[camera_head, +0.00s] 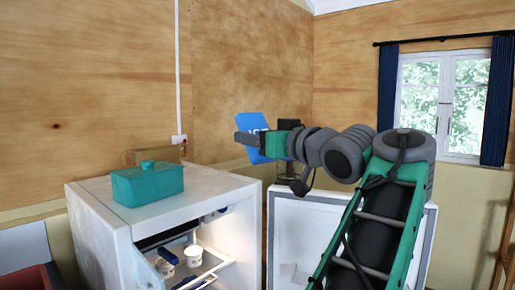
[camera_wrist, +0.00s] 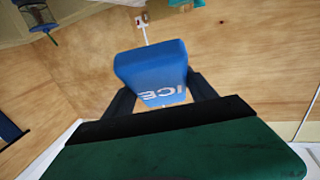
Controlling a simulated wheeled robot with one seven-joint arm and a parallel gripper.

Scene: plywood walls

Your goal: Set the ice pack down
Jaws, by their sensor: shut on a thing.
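The ice pack (camera_head: 252,128) is a blue block with white lettering, held in the air in front of the plywood wall. My gripper (camera_head: 243,138) is shut on it, with the jaws on its two sides. In the wrist view the ice pack (camera_wrist: 152,65) stands out beyond the jaws, and the letters ICE show on its face. The ice pack appears clear of any surface. It is above and to the right of the fridge's white top (camera_head: 205,193); how far in depth I cannot tell.
A teal lidded box (camera_head: 148,188) sits on the fridge top, with a brown object (camera_head: 155,155) behind it. The fridge (camera_head: 100,235) is open, with white tubs (camera_head: 193,256) inside. Its door (camera_head: 300,235) stands open to the right, below my arm. Bare fridge top lies right of the box.

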